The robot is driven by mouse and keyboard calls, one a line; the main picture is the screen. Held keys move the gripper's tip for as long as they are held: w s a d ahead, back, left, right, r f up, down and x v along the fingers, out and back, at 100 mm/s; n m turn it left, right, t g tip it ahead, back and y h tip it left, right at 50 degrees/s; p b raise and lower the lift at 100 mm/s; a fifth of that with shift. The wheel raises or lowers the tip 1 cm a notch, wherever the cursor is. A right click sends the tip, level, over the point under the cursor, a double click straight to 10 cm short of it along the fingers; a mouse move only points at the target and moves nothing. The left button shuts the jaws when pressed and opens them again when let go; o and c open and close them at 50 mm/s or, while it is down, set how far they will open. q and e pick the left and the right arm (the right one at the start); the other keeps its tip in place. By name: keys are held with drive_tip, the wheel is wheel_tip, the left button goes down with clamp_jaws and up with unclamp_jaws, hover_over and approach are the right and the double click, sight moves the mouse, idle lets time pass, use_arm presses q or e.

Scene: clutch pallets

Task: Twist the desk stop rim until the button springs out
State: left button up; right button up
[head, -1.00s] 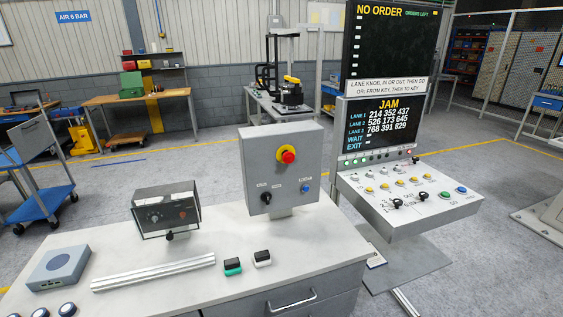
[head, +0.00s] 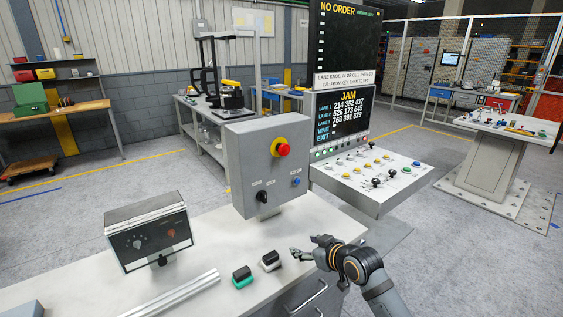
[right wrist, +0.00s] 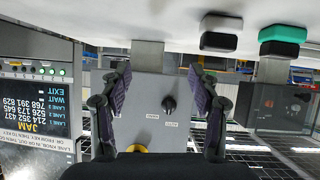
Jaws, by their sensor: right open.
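The desk stop, a red button (head: 282,150) in a yellow rim (head: 280,142), sits on the upper front of a grey box (head: 235,165) standing on the desk. My right gripper (head: 299,255) is open and empty over the desk's right front, below and in front of the box, apart from the stop. In the right wrist view, which is upside down, the box (right wrist: 150,85) shows between the two spread fingers (right wrist: 160,92). Only part of the yellow rim (right wrist: 143,148) shows there; the red button is hidden. My left gripper is in neither view.
A black knob (head: 261,196) and a blue button (head: 296,182) are lower on the box. Two small blocks, green (head: 242,277) and white (head: 271,261), lie near my right gripper. A meter box (head: 148,232) stands left; a sloped console (head: 375,170) stands right.

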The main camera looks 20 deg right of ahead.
drive_tip(key=w+d+r+n+t+y, duration=0.15)
drive_tip(key=w+r+t, duration=0.35)
drive_tip(key=r, duration=1)
drive_tip(key=y, duration=0.1)
approach(286, 150)
drive_tip(key=p+x, duration=0.2)
drive_tip(key=x, duration=0.6)
drive_tip(key=shift+w+a+r+p, duration=0.15)
drive_tip(key=shift+w+p, duration=0.15)
drive_tip(key=shift+p, duration=0.1)
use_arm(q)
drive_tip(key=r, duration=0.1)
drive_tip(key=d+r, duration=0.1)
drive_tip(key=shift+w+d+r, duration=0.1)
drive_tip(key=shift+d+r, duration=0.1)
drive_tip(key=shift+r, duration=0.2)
use_arm(e)
drive_tip(key=shift+w+a, duration=0.2)
drive_tip(key=shift+w, duration=0.25)
drive_tip(key=shift+c, duration=0.5)
